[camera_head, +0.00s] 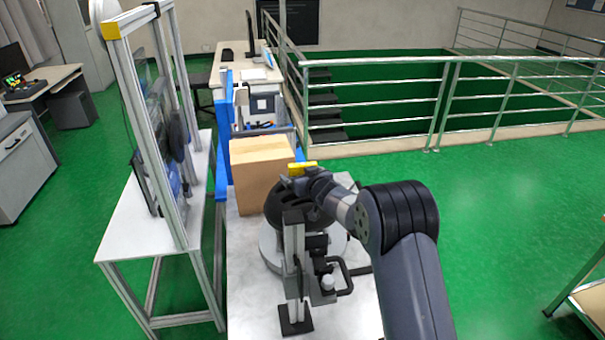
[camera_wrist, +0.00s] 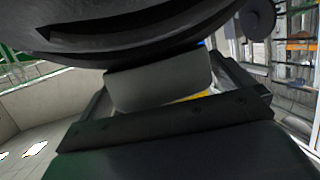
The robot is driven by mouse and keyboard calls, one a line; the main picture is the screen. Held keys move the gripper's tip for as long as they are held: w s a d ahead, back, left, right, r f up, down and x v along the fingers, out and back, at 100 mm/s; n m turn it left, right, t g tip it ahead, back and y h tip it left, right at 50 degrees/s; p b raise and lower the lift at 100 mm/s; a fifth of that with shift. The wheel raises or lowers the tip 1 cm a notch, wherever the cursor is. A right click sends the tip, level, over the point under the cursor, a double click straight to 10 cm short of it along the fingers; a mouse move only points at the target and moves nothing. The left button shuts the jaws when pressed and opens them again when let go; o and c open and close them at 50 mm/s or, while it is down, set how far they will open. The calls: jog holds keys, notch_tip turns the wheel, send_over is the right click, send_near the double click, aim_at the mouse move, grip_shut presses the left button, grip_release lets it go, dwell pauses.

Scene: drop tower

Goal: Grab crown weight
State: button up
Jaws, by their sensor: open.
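No thing can be told with certainty as the crown weight. A dark rounded body (camera_head: 285,208) stands on a pale round base on the white bench, partly hidden by my arm and a grey post. A small yellow piece (camera_head: 302,168) shows at its top, right by my gripper (camera_head: 308,180). In the wrist view, a large dark curved surface (camera_wrist: 140,38) fills the top. A grey block (camera_wrist: 158,82) lies below it, between the sides of my open gripper, with yellow (camera_wrist: 195,97) showing behind. I cannot tell whether the gripper touches it.
A cardboard box (camera_head: 262,172) stands just behind the dark body. A grey upright post (camera_head: 294,262) with brackets stands in front. A metal frame (camera_head: 150,120) on a white table is at the left.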

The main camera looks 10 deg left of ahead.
jog(key=c, duration=1.5)
jog(key=shift+w+r, duration=0.1)
jog(key=shift+r, duration=0.1)
jog(key=shift+c, duration=0.5)
